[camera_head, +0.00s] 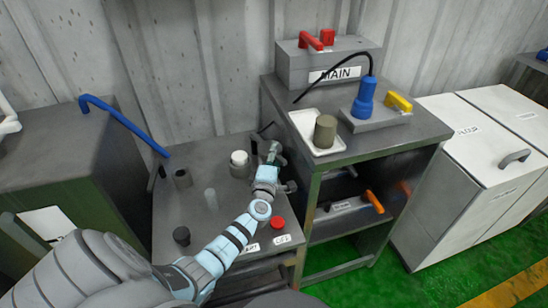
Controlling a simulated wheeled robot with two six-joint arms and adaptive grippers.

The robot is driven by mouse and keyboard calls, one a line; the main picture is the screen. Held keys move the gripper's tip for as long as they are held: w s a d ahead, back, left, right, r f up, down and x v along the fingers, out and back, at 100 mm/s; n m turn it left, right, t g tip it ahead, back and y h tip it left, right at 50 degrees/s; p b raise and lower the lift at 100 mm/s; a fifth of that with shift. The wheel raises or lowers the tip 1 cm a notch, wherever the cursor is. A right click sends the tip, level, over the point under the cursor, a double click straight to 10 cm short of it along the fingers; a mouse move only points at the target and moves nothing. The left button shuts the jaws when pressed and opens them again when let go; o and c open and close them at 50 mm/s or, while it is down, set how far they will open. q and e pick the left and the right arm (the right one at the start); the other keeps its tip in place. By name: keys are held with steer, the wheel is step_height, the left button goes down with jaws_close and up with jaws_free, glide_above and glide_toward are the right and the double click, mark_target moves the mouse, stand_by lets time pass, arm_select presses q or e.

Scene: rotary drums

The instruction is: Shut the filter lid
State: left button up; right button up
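A white-topped cylinder (239,158) sits in a dark round housing on the grey bench at centre; it looks like the filter. A thin dark raised piece (265,130) stands behind it, beside the taller cabinet; it may be the lid, seen edge-on and partly hidden. My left arm reaches in from the lower left. My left gripper (273,153) is just right of the white-topped cylinder, close to the dark raised piece. Whether it touches that piece is unclear, and its finger gap is too small to judge. My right gripper is out of view.
A blue bent handle (124,120) is at left.

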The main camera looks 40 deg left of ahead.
mark_target(265, 158)
arm_select(q)
jaws_close()
steer(key=h, duration=0.1)
steer(key=s+m+t+h+b, duration=0.1)
steer(key=s+a+m+h+b, duration=0.1)
steer(key=shift+s+a+f+h, duration=0.1)
steer(key=shift+s+f+h, duration=0.05)
steer(key=shift+f+h, duration=0.15)
steer(key=shift+s+a+r+m+t+h+b, duration=0.1)
steer(key=shift+s+m+t+h+b, duration=0.2)
steer(key=shift+m+h+b, duration=0.15)
steer(key=shift+r, duration=0.2)
jaws_free()
